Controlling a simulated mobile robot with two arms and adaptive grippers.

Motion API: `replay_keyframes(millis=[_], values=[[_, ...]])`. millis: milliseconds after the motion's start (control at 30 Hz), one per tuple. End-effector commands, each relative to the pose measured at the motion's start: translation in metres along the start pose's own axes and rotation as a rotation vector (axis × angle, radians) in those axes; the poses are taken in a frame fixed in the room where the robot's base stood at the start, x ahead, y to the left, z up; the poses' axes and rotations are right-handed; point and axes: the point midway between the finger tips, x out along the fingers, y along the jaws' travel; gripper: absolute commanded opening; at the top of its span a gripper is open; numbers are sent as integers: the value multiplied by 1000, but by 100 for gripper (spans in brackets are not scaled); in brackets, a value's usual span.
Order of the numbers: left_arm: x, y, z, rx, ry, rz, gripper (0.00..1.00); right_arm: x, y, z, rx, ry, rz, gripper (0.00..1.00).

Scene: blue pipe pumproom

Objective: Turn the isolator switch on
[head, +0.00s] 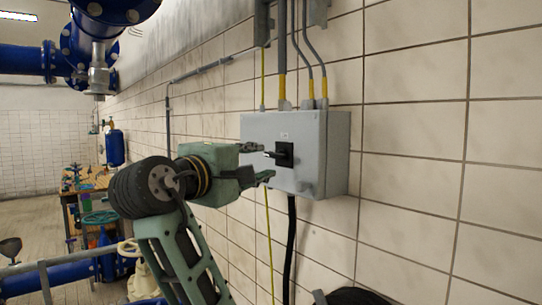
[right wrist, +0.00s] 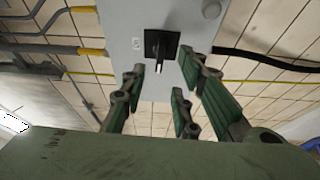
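The isolator switch is a black rotary handle (head: 284,154) on a square black plate, on the front of a grey wall box (head: 305,135). It also shows at the top of the right wrist view (right wrist: 160,45). Its handle stands out from the plate towards my right gripper. My right gripper (head: 264,162) is open and empty, just in front of the box, with its green-padded fingers pointing at the switch. In the right wrist view the fingers (right wrist: 161,73) spread to either side of the handle's line, apparently without touching it. My left gripper is not in view.
Grey conduits (head: 282,50) with yellow ends enter the box from above. A black cable (head: 290,240) hangs below it beside a thin yellow-green wire. The tiled wall (head: 430,120) is bare to the right. Blue pipes (head: 100,30) and a cluttered workbench (head: 90,190) stand at the left.

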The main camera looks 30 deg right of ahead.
Motion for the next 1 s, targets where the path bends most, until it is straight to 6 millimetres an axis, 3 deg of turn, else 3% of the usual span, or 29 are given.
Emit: replay_keyframes(millis=[500,867,1000], values=[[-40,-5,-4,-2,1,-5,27,70,3,1,-3,-4,0,28],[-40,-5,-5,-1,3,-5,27,75,0,1,-1,-1,0,27],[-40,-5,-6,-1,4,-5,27,75,0,1,-1,-2,0,15]])
